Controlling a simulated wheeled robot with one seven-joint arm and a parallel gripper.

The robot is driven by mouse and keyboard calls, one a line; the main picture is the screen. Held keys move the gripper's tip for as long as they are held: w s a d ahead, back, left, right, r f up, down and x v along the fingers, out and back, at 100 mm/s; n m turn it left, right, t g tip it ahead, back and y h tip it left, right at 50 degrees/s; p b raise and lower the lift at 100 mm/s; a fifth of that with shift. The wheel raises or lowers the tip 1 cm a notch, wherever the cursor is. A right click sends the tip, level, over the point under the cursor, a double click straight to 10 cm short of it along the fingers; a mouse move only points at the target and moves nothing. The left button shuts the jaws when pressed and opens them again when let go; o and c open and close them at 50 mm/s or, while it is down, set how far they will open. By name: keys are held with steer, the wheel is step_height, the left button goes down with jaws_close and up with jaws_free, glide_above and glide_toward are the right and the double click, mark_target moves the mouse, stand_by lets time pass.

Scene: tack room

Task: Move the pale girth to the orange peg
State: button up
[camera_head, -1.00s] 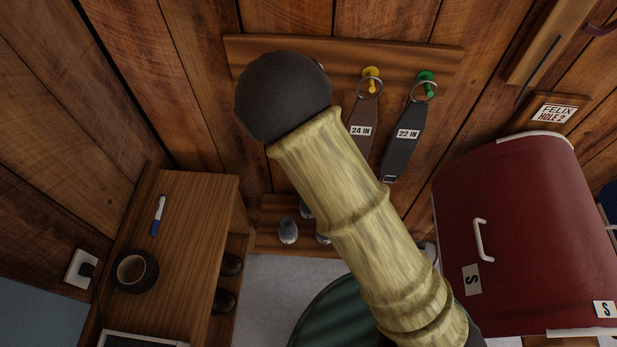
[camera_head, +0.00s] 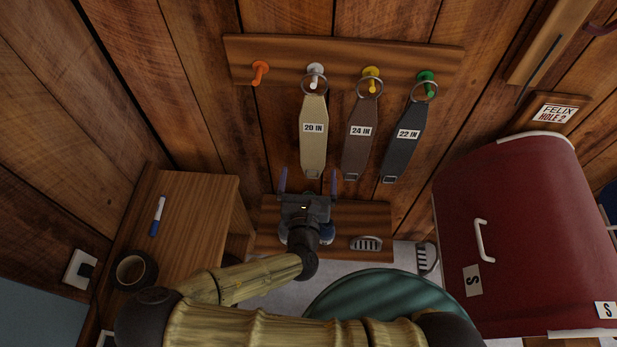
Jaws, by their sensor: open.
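The pale girth (camera_head: 313,150), labelled 20 IN, hangs by its ring from the white peg (camera_head: 315,70). The orange peg (camera_head: 260,70) is bare at the left end of the wooden rack. My gripper (camera_head: 307,174) is open, with its two upright fingers spread either side of the girth's lower end in the picture. I cannot tell whether they touch it or how far they are from it in depth. A brown girth (camera_head: 358,150), 24 IN, hangs from the yellow peg (camera_head: 371,74), and a dark girth (camera_head: 403,148), 22 IN, from the green peg (camera_head: 426,78).
A wooden shelf (camera_head: 375,218) with a brush is low on the wall behind my gripper. A wooden cabinet (camera_head: 190,225) with a marker and black tape stands left. A red trunk (camera_head: 525,215) stands right, and a green round top (camera_head: 380,300) is below.

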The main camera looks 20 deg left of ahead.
mark_target(313, 123)
steer(key=shift+w, duration=0.1)
steer(key=p+x, duration=0.4)
steer(key=x, duration=1.3)
steer(key=shift+w+d+p, duration=0.1)
steer(key=shift+w+p, duration=0.05)
steer(key=shift+p, duration=0.15)
steer(key=c, duration=1.3)
steer(key=shift+r+p, duration=0.3)
steer(key=shift+r, duration=0.55)
